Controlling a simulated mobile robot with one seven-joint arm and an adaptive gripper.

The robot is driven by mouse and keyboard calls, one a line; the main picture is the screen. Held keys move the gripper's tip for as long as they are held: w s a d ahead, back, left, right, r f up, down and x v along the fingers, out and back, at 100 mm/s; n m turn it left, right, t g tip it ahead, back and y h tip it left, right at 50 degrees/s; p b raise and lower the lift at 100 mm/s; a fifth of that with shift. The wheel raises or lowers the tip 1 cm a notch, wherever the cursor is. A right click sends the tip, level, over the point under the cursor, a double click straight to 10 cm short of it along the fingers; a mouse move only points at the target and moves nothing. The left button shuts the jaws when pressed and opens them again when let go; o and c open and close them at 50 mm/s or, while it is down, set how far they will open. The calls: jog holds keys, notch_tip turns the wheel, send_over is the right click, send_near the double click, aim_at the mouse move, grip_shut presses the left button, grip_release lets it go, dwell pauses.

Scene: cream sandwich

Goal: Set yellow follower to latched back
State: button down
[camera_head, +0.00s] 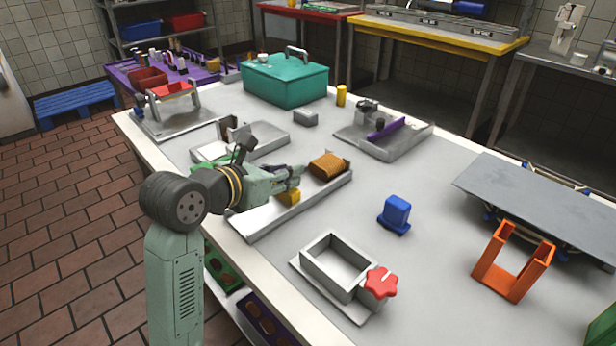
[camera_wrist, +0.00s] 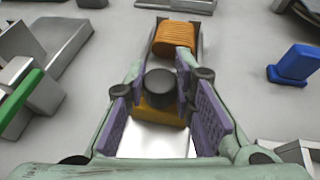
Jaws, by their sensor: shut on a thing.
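The yellow follower (camera_head: 288,198) is a small yellow block in a long pale metal channel (camera_head: 254,226). In the wrist view the yellow follower (camera_wrist: 160,112) lies between my finger pads, with a dark round knob (camera_wrist: 160,82) on top. My gripper (camera_head: 292,182) reaches over the channel from the left and is shut on the follower; it also shows in the wrist view (camera_wrist: 162,90). The exact contact is partly hidden by the fingers. An orange-brown ribbed loaf-like piece (camera_head: 328,165) sits in the channel beyond the follower, seen also in the wrist view (camera_wrist: 174,38). I cannot make out a latch.
A blue block-like part (camera_head: 396,212) stands right of the channel. A metal box frame with a red knob (camera_head: 381,282) is in front. A metal fixture with a green bar (camera_wrist: 20,103) is left of my gripper. An orange bracket (camera_head: 512,262) stands at the right. Bare tabletop lies between them.

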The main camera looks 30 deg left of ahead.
jog(key=s+a+b, duration=0.1)
jog(key=s, duration=0.1)
jog(key=s+a+b, duration=0.1)
jog(key=s, duration=0.2)
jog(key=s+a+b, duration=0.1)
jog(key=s+b, duration=0.1)
jog(key=s, duration=0.1)
jog(key=shift+s, duration=0.25)
jog(key=shift+f, duration=0.1)
jog(key=c, duration=1.3)
grip_release()
jog(key=v, duration=1.2)
